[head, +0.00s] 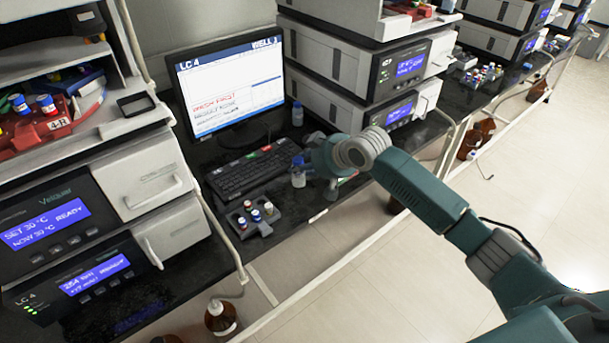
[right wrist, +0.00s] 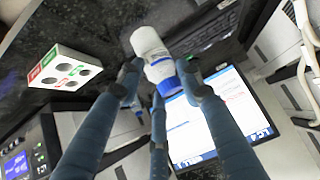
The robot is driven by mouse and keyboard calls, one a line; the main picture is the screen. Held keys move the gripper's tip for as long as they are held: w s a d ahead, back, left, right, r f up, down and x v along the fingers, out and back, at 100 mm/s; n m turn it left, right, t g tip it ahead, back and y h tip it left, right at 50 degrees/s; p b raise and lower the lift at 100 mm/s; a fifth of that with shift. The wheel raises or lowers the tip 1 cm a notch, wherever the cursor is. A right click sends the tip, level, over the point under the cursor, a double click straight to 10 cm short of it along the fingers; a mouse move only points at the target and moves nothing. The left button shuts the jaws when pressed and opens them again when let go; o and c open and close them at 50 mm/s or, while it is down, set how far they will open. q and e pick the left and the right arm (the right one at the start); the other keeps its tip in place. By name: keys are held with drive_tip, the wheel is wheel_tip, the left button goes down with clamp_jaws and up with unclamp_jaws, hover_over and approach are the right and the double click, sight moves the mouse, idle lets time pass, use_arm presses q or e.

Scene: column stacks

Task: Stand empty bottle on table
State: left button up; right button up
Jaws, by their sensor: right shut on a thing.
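My right gripper (head: 306,168) reaches in from the right over the black bench, in front of the keyboard. It is shut on a small clear-white bottle (head: 298,179) with a blue cap. In the right wrist view, the gripper's fingers (right wrist: 160,82) close around the bottle (right wrist: 152,46) near its blue cap. The bottle looks roughly upright in the head view; I cannot tell whether its base touches the bench. A second small blue-capped bottle (head: 297,114) stands beside the monitor. My left gripper is not in view.
A vial rack (head: 244,225) stands at the bench's front. The keyboard (head: 250,172) and monitor (head: 228,85) lie behind. A white block (right wrist: 66,70) with empty holes shows in the right wrist view. Instrument stacks (head: 350,70) flank the space; brown bottles (head: 221,317) stand below.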

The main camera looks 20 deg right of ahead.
sight(304, 175)
drive_tip(key=shift+f, duration=1.95)
drive_tip(key=o, duration=0.9)
drive_tip(key=shift+f, duration=0.1)
drive_tip(key=shift+c, duration=0.2)
drive_tip(key=shift+s+d+r, duration=0.1)
drive_tip(key=shift+s+r, duration=0.05)
drive_tip(key=shift+r, duration=0.15)
drive_tip(key=v, duration=1.1)
drive_tip(key=shift+s+r, duration=0.2)
drive_tip(key=shift+r, duration=0.05)
